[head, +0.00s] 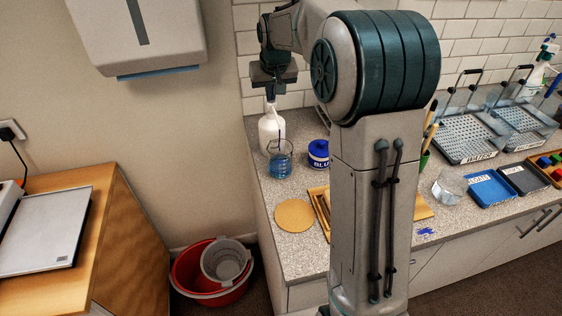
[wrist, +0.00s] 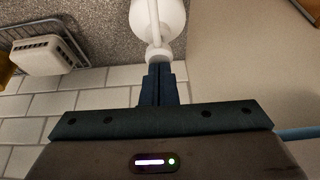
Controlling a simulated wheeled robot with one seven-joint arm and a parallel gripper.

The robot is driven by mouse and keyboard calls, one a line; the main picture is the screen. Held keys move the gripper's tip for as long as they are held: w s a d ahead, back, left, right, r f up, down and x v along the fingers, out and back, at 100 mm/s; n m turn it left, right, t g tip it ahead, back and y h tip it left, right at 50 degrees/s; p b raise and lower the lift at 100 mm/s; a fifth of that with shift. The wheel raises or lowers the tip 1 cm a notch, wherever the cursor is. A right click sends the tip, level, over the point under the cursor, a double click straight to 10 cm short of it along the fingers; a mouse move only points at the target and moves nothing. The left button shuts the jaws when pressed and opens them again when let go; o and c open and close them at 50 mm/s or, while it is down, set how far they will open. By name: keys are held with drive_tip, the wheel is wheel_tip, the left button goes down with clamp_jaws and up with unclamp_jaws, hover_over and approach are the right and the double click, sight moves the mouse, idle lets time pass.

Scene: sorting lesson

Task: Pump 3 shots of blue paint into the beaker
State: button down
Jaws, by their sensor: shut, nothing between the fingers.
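A white pump bottle (head: 268,130) stands at the back left of the counter. A clear beaker (head: 280,161) with blue liquid in it stands just in front of the bottle. My gripper (head: 271,97) is shut and empty, pointing down right over the bottle's top. In the wrist view the shut fingers (wrist: 158,68) reach the white pump head (wrist: 158,53); I cannot tell whether they touch it. The bottle's white body (wrist: 158,18) shows beyond the head. The beaker is not visible in the wrist view.
A blue jar (head: 318,155) stands right of the beaker. A round cork mat (head: 295,215) lies near the counter's front left. My arm hides the counter's middle. A glass vessel (head: 449,187), blue tray (head: 491,189) and wire baskets (head: 462,138) are farther right.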

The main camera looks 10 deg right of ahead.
drive_tip(key=shift+f+b, duration=0.3)
drive_tip(key=shift+f, duration=0.35)
drive_tip(key=shift+r+p, duration=1)
drive_tip(key=shift+r, duration=0.4)
drive_tip(key=shift+r+p, duration=2.2)
drive_tip(key=shift+r, duration=0.8)
